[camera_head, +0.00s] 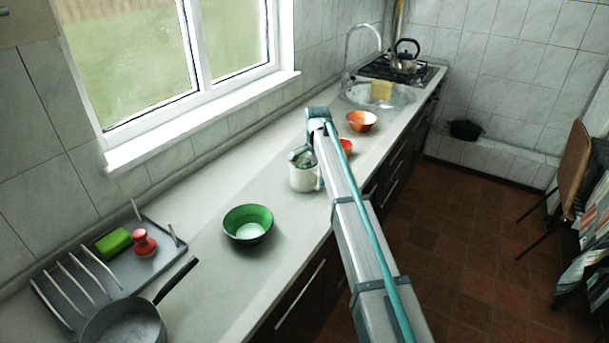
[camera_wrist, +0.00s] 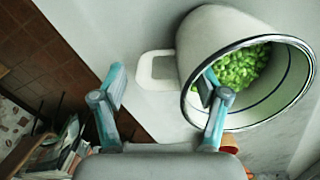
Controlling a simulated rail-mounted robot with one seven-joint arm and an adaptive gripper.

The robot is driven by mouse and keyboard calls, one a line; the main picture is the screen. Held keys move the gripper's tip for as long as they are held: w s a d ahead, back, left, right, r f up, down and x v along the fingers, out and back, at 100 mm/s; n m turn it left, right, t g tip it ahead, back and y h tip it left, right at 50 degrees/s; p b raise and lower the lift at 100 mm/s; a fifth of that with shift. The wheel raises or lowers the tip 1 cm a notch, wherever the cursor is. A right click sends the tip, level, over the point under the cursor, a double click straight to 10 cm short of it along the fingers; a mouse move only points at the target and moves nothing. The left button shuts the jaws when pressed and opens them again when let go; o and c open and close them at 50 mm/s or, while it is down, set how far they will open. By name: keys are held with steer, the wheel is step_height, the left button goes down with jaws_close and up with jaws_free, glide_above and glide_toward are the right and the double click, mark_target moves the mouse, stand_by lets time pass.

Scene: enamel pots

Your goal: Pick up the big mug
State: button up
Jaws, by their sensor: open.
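The big mug (camera_head: 301,180) is a white enamel mug standing upright on the counter, partly hidden behind my arm. In the wrist view the mug (camera_wrist: 203,45) has a dark rim, a handle on its left side and green, leafy-looking contents. My gripper (camera_wrist: 160,88) is open at the mug's top. One finger overlaps the mug's mouth in the picture, and the other is outside, left of the handle. I cannot tell whether either finger touches the mug. In the head view my gripper (camera_head: 301,155) is small and partly hidden by my arm.
A green bowl (camera_head: 248,223) stands nearer on the counter. An orange bowl (camera_head: 362,121) and a red item (camera_head: 346,146) are beyond the mug. A grey rack (camera_head: 75,262) and a pan (camera_head: 122,322) are at the lower left. A sink (camera_head: 378,97) and a kettle (camera_head: 404,58) are farther back.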

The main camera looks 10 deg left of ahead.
mark_target(315, 187)
steer(key=shift+f, duration=1.5)
steer(key=shift+r, duration=0.1)
jaws_close()
